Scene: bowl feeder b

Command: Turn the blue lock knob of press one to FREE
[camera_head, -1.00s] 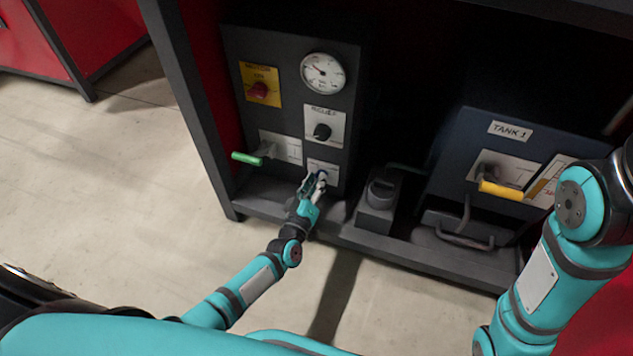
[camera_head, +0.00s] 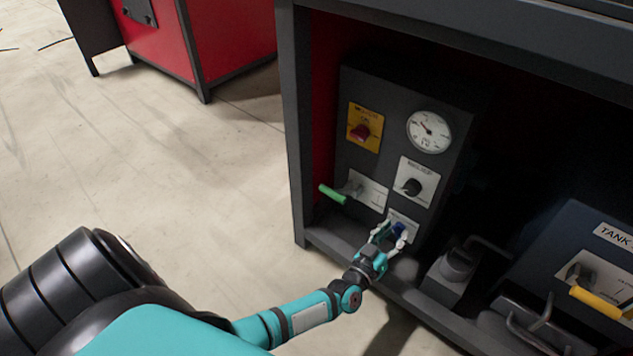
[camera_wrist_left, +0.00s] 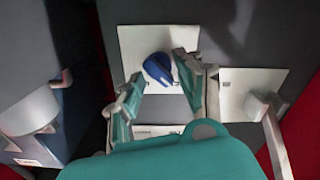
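The blue lock knob (camera_head: 399,229) sits on a small white plate low on the dark press panel (camera_head: 372,92). In the left wrist view the blue knob (camera_wrist_left: 158,68) shows with its long grip slanted, on the white plate (camera_wrist_left: 130,42). My left gripper (camera_head: 391,235) is at the knob, with its fingers spread. In the left wrist view the gripper (camera_wrist_left: 160,78) has one finger to the knob's lower left and one to its right. I cannot tell whether either finger touches it. The plate's lettering is unreadable. My right gripper is not in view.
Above the knob are a black selector knob (camera_head: 412,187), a green-handled lever (camera_head: 333,194), a red knob on yellow (camera_head: 361,131) and a gauge (camera_head: 429,131). A dark grey block (camera_head: 450,273) and the tank unit with a yellow handle (camera_head: 596,303) stand to the right. Floor at left is clear.

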